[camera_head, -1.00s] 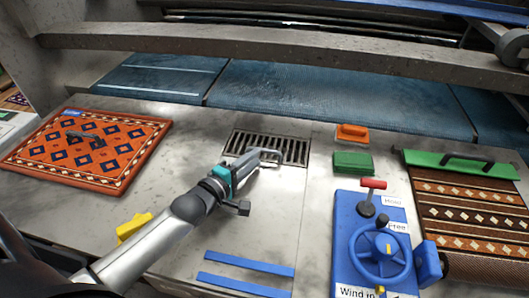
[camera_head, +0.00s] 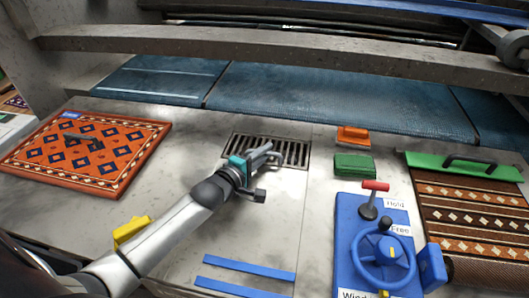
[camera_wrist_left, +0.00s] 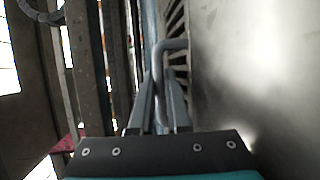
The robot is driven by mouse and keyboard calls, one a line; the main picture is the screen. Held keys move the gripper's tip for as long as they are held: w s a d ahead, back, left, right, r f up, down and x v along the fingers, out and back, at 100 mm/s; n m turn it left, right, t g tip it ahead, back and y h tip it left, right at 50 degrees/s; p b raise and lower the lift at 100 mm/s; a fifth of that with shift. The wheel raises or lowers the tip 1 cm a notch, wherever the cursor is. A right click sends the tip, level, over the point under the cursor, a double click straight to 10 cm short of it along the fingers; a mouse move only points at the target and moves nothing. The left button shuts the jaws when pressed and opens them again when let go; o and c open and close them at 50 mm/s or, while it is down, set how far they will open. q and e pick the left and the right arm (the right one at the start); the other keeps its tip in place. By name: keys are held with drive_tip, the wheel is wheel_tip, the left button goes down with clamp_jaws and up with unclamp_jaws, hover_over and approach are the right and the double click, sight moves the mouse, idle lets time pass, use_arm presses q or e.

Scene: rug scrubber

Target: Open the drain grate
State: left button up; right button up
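The drain grate (camera_head: 299,148) is a dark slotted rectangle in the grey metal deck, in the middle of the head view. It looks flat in its opening. A grey bent handle (camera_head: 281,157) stands at its near side. My left gripper (camera_head: 264,152) is over the grate's near edge, at this handle. In the left wrist view the handle (camera_wrist_left: 173,44) runs between the two fingers (camera_wrist_left: 162,95), which are close together on its bar. The grate's slots (camera_wrist_left: 175,25) show beyond. The arm hides part of the grate's near left edge. My right gripper is not in view.
A patterned orange rug panel (camera_head: 40,160) lies at left. Green (camera_head: 354,166) and orange (camera_head: 352,135) blocks sit right of the grate. A blue control box (camera_head: 347,225) with wheel and red-topped lever stands at near right, beside a brown rug (camera_head: 470,205). A concrete beam crosses behind.

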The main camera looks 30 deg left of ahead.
use_arm(q)
clamp_jaws()
idle(1.0)
